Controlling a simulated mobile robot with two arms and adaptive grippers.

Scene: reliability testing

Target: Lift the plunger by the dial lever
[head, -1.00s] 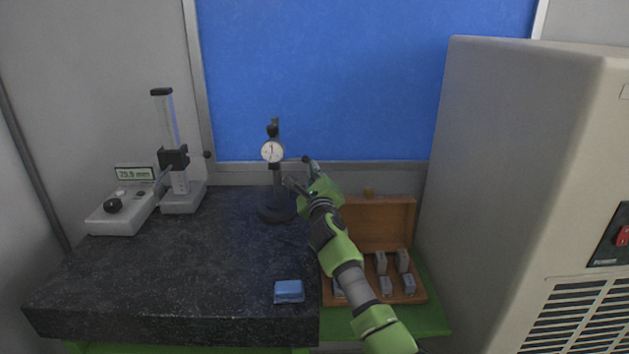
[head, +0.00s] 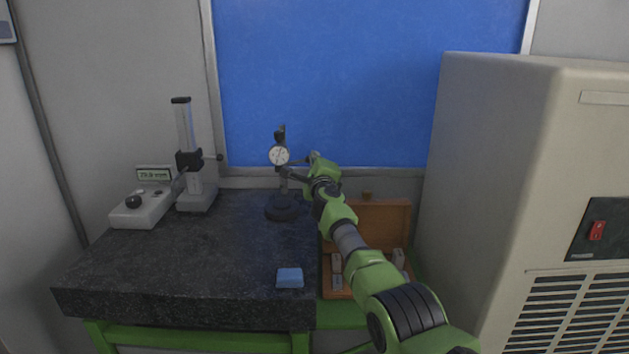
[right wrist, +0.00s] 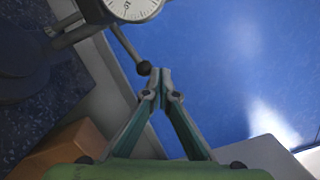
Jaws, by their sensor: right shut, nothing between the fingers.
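The dial gauge (head: 279,155) has a round white face and sits on a dark stand (head: 283,208) at the back of the granite plate. Its lever (right wrist: 126,45) is a thin rod ending in a black ball (right wrist: 144,68), seen in the right wrist view. My right gripper (right wrist: 160,75) is shut and empty, its tips right beside the ball; I cannot tell whether they touch. In the head view the right gripper (head: 301,173) is just right of the stand, below the dial. The plunger's tip is not clear. My left gripper is out of view.
A blue block (head: 289,278) lies near the granite plate's (head: 190,265) front. An open wooden box (head: 385,215) of metal blocks lies under my right arm. A large beige cabinet (head: 500,150) bounds the right.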

